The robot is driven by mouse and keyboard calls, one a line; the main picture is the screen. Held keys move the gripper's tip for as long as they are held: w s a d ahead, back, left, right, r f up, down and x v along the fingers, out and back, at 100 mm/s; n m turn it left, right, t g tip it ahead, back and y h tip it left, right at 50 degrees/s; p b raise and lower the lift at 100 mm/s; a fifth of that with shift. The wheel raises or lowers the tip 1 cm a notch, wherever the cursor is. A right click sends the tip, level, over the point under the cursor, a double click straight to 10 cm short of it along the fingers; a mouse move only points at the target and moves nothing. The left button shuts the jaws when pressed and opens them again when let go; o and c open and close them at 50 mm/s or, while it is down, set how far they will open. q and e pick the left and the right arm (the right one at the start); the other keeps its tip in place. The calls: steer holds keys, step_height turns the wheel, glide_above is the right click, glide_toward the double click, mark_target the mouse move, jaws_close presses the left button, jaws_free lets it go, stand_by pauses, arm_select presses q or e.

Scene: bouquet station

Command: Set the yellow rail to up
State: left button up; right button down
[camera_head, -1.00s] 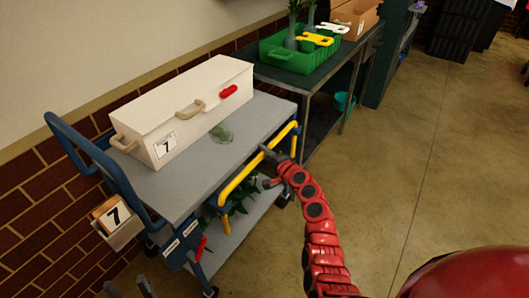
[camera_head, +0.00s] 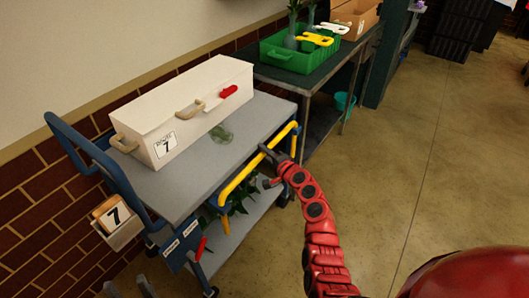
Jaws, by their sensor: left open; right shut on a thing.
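The yellow rail (camera_head: 240,180) runs along the near long side of the grey cart (camera_head: 232,150), about level with the edge of its top. My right gripper (camera_head: 267,164) is shut on the rail near the middle of its length, and the fingers hide part of it. My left gripper (camera_head: 128,288) is open and empty at the bottom left edge of the picture, low beside the cart's handle end; only its fingertips show.
A dark table (camera_head: 330,72) with a green crate (camera_head: 289,58) stands behind. Floor at right is clear.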

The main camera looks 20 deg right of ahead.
step_height(320, 180, up, 14)
steer(key=p, duration=1)
steer(key=shift+f, duration=0.15)
steer(key=shift+w, duration=0.1)
steer(key=c, duration=0.7)
jaws_free()
steer(key=shift+f, duration=0.1)
